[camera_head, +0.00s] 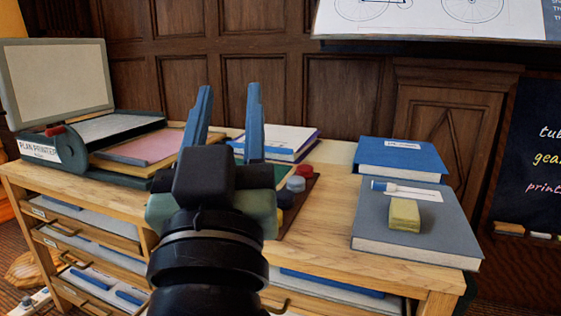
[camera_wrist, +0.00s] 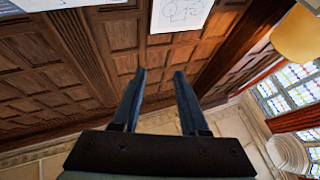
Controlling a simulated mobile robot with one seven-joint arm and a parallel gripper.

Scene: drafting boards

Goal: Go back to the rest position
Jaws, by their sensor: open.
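My gripper (camera_head: 228,112) is raised in front of the wooden cabinet top, its two blue fingers pointing up and spread apart. Nothing is between the fingers. In the wrist view my gripper (camera_wrist: 159,75) is also open and empty, with wood panelling and windows beyond it. My arm hides part of the cabinet top's middle and front.
On the cabinet top (camera_head: 320,240) stand a plan printer (camera_head: 62,148) at left, a grey book (camera_head: 415,228) bearing a yellow block (camera_head: 404,215), a blue book (camera_head: 400,157), and a white-covered book (camera_head: 283,138). Red and grey round pieces sit by my gripper. A chalkboard (camera_head: 535,150) stands right.

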